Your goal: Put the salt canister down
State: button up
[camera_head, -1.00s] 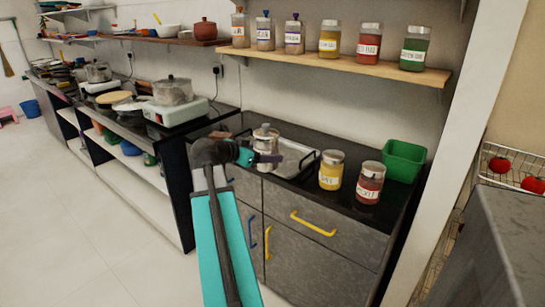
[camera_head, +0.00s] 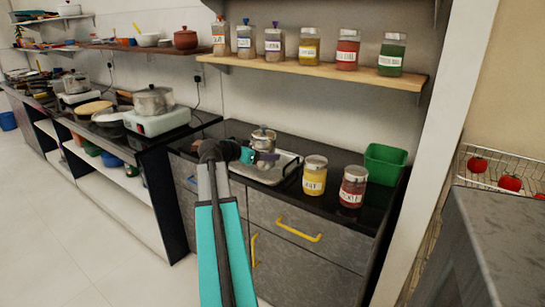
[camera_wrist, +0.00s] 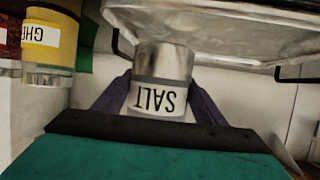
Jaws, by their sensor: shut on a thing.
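The salt canister (camera_head: 263,138) is a small silvery jar with a shiny lid. Its SALT label shows upside down in the wrist view (camera_wrist: 160,98). My gripper (camera_head: 264,159) has its dark purple fingers on both sides of the canister, shut on it; the fingers also show in the wrist view (camera_wrist: 160,103). The canister appears upright at the metal tray (camera_head: 290,161) on the black counter. The tray spans the top of the wrist view (camera_wrist: 230,33), past the canister's base. I cannot tell whether the base touches the tray.
A yellow-filled jar (camera_head: 314,176) and a red-filled jar (camera_head: 353,187) stand right of the tray. A green bin (camera_head: 385,164) is behind them. A wooden shelf (camera_head: 320,72) with several labelled jars hangs above. A pot on a stove (camera_head: 154,103) stands left.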

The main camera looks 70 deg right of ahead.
jog(key=d, duration=0.3)
jog(key=s+d, duration=0.1)
jog(key=d, duration=0.2)
jog(key=shift+s+d+f, duration=0.2)
jog(key=shift+d, duration=0.1)
jog(key=shift+f, duration=0.15)
jog(key=shift+f, duration=1.6)
jog(key=shift+f, duration=0.1)
jog(key=o, duration=1.7)
jog(key=shift+f, duration=0.1)
jog(key=shift+o, duration=0.2)
jog(key=v, duration=1.2)
jog(key=shift+a, duration=0.1)
